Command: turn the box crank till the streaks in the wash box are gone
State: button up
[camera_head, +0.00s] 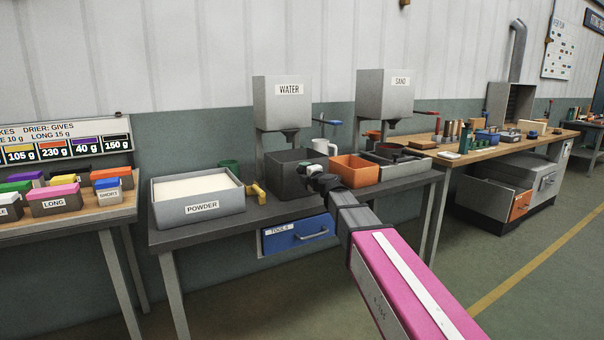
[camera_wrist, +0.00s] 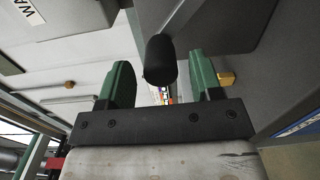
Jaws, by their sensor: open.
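The dark grey box (camera_head: 291,158), which looks like the wash box, stands on the bench below the water tank. My gripper (camera_head: 312,172) is at its right front side in the head view. In the wrist view my gripper's two green fingers (camera_wrist: 165,85) are apart. A black rounded knob (camera_wrist: 161,60), likely the crank's handle, lies between them, with gaps visible on both sides. I cannot make out any streaks; the inside of the box is too dark and partly covered.
A powder tray (camera_head: 200,208) and a yellow piece (camera_head: 257,193) are left of the box. An orange bin (camera_head: 354,171) and white mug (camera_head: 325,147) are close to my gripper. The water tank (camera_head: 281,106) hangs above; a blue drawer (camera_head: 297,235) is below.

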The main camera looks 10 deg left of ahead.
jog(key=v, duration=0.8)
